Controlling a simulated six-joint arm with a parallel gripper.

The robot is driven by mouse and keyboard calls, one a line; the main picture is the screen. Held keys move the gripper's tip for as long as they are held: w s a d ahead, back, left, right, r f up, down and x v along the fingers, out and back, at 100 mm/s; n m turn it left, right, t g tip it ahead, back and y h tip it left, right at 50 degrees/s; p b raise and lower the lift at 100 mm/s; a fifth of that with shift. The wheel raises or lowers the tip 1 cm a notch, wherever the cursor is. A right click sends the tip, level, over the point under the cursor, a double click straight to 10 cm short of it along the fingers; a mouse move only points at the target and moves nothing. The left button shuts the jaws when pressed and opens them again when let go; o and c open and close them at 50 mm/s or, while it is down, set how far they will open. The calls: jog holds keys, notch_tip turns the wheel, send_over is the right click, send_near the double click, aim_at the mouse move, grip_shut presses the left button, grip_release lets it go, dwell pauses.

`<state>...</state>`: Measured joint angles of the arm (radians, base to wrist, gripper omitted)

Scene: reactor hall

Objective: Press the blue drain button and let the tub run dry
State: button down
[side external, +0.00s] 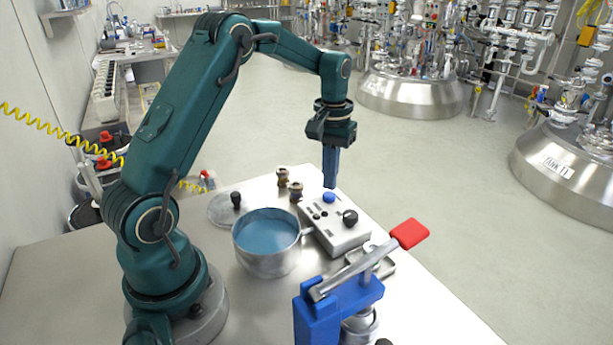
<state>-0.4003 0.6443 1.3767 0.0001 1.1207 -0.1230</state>
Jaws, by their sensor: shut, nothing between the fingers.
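The blue drain button (329,197) is a round cap on the top of a light grey control box (345,238), near its far end. The tub (259,262) is a round metal pot beside the box on its left, with blue liquid (266,232) inside, its surface a little below the rim. My gripper (330,186) points straight down just above the blue button. Its fingers are shut with nothing between them. A small gap seems to show between the fingertips and the button, but I cannot tell their exact distance.
A black knob (350,217) stands on the same box. A lid with a black knob (236,201) lies behind the tub. Two brown spools (297,192) stand at the back. The table's left side is clear.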

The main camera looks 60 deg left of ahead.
aim_at(329, 194)
jog(key=shift+r, duration=0.2)
dwell(0.3)
jog(key=shift+r, duration=2.45)
jog(key=s+d+r+m+t, duration=0.35)
jog(key=s+d+r, duration=0.35)
jog(key=d+r, duration=0.25)
jog(key=s+d+f+m+t, duration=0.1)
jog(key=s+d+f, duration=0.1)
jog(key=s, duration=0.3)
jog(key=s+d+f+m+t, duration=0.1)
jog(key=s+d+f, duration=0.1)
jog(key=s, duration=0.3)
jog(key=shift+f, duration=0.8)
